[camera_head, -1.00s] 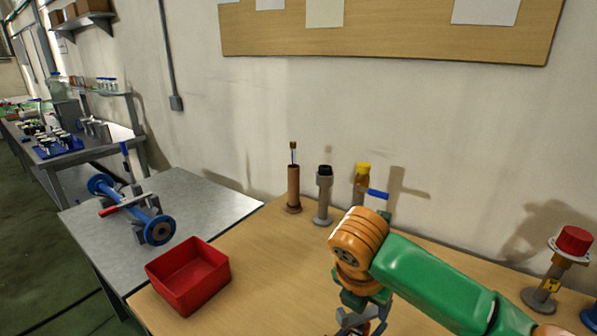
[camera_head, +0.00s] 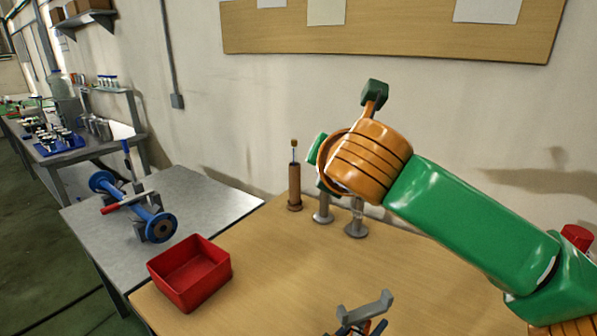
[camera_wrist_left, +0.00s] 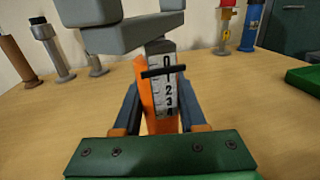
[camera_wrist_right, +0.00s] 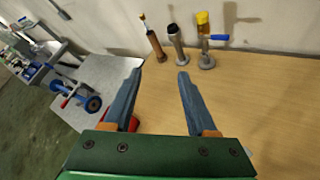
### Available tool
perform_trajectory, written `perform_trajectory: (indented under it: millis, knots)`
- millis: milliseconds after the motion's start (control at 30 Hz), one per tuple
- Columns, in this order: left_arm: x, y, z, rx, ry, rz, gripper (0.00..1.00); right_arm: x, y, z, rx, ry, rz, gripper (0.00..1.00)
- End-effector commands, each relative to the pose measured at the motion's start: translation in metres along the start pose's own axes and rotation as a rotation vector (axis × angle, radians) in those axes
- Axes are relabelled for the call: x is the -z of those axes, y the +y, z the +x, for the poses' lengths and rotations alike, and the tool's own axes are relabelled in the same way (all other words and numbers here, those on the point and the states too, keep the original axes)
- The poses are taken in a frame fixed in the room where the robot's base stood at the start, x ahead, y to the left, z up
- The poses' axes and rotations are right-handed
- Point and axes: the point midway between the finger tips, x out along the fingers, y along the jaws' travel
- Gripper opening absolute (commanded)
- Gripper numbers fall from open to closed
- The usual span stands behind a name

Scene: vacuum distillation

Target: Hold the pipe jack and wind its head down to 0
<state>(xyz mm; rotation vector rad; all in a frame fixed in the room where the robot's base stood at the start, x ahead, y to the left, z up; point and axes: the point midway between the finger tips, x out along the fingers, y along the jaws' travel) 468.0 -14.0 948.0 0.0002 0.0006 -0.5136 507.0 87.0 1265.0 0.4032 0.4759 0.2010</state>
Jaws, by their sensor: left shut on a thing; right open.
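The pipe jack stands in the left wrist view, with a grey V-shaped head (camera_wrist_left: 135,33) and an orange body (camera_wrist_left: 144,85) with a white scale (camera_wrist_left: 164,95) marked from 0 downward. A black pointer bar (camera_wrist_left: 164,71) lies across the scale, between the 0 and the 1. My left gripper (camera_wrist_left: 158,95) is shut around the jack's body. In the head view the jack's grey head (camera_head: 365,305) shows at the bottom edge. My right gripper (camera_wrist_right: 157,75) is open and empty, above the table; in the head view my right arm hides its fingers.
A red bin (camera_head: 188,273) stands at the wooden table's left edge. A brown tube (camera_head: 294,188) and two grey-based stands (camera_head: 323,212) line the wall. A blue spool (camera_head: 158,225) lies on the metal table. A red-topped stand (camera_wrist_left: 225,25) is at the back.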

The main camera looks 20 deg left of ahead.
Motion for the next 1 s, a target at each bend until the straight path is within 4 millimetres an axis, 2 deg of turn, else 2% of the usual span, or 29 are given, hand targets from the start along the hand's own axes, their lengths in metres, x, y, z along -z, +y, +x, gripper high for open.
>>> perform_trajectory:
  millis: [167,300,500,700,900,933,1000]
  knots:
    - [0.001,0.0,0.0,0.0,0.001,0.001,0.0,-0.035,0.033,-0.007,-0.17,-0.166,-0.078,0.57]
    - [0.0,0.0,0.0,0.0,0.0,0.001,0.0,-0.059,0.06,-0.022,-0.309,-0.302,-0.164,0.57]
    - [0.0,0.0,0.0,0.0,-0.001,0.002,0.0,-0.078,0.09,-0.045,-0.459,-0.446,-0.279,0.57]
    - [-0.001,0.0,0.0,0.0,-0.002,0.002,0.0,-0.083,0.101,-0.056,-0.514,-0.5,-0.329,0.57]
    - [-0.001,0.0,0.0,0.0,-0.003,0.002,0.0,-0.083,0.102,-0.056,-0.517,-0.501,-0.331,0.57]
    - [-0.001,0.0,0.0,0.0,-0.003,0.002,0.0,-0.083,0.102,-0.056,-0.517,-0.501,-0.33,0.55]
    - [-0.001,0.0,0.0,0.0,-0.003,0.002,0.0,-0.083,0.102,-0.056,-0.516,-0.5,-0.33,0.36]
